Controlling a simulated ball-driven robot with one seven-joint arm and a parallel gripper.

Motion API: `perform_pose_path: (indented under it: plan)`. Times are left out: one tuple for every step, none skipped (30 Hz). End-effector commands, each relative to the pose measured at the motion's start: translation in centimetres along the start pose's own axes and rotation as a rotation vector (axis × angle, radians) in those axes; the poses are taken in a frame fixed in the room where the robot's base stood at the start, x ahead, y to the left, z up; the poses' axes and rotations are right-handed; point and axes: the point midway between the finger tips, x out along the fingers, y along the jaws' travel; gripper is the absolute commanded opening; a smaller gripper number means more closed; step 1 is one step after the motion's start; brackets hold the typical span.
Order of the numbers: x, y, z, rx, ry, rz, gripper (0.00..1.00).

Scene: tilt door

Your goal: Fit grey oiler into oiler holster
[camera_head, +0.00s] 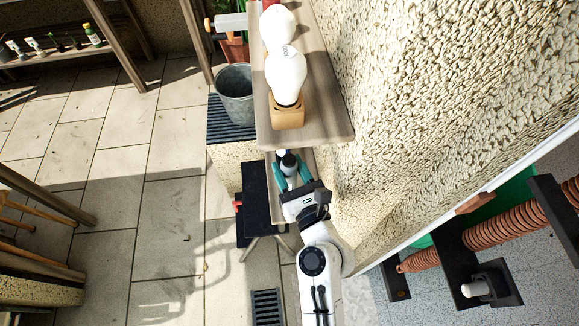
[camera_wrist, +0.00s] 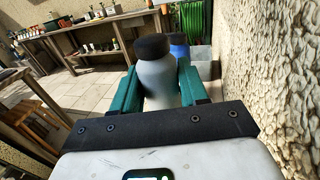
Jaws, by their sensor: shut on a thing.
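A grey bottle with a black cap, which looks like the grey oiler (camera_wrist: 159,82), is upright between the teal fingers of my gripper (camera_wrist: 160,92). My gripper is shut on it. In the camera_head view the black-capped grey oiler (camera_head: 289,164) shows between the fingers of my gripper (camera_head: 291,174), at the near end of a lower shelf, just beyond the upper shelf's edge. I cannot tell whether its base touches the shelf. I cannot clearly identify the oiler holster in either view.
A blue bottle (camera_wrist: 179,45) stands just behind the oiler. An upper wooden shelf (camera_head: 324,122) holds white bulb-shaped things, one on a wooden block (camera_head: 287,115). A rough pebbled wall (camera_head: 420,100) is close on the right. A metal bucket (camera_head: 236,95) stands left. Open paving (camera_head: 165,210) lies left.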

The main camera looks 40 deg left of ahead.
Motion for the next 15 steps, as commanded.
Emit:
perform_pose_path:
  plan:
    - [0.01, -0.1, 0.17, 0.0, -0.001, -0.002, 0.05]
    - [0.01, -0.1, 0.15, 0.0, -0.001, -0.002, 0.05]
    - [0.01, -0.1, 0.12, 0.0, -0.001, -0.002, 0.05]
    - [0.01, -0.08, 0.1, -0.001, -0.001, -0.002, 0.05]
    - [0.01, -0.08, 0.09, -0.001, -0.001, -0.001, 0.05]
    - [0.02, -0.07, 0.09, -0.001, -0.001, -0.001, 0.05]
    - [0.02, -0.06, 0.09, -0.001, -0.001, -0.001, 0.05]
    - [0.02, -0.06, 0.1, -0.001, -0.001, -0.001, 0.05]
    - [0.02, -0.06, 0.09, -0.001, -0.002, -0.001, 0.05]
    - [0.02, -0.05, 0.08, -0.001, -0.002, -0.001, 0.05]
    - [0.02, -0.05, 0.05, -0.001, -0.002, -0.001, 0.05]
    - [0.02, -0.05, 0.01, -0.001, -0.002, -0.001, 0.05]
    - [0.02, -0.05, -0.04, -0.001, -0.001, -0.001, 0.05]
    - [0.02, -0.05, -0.1, -0.001, -0.002, -0.001, 0.05]
    - [0.02, -0.05, -0.18, -0.001, -0.002, -0.001, 0.05]
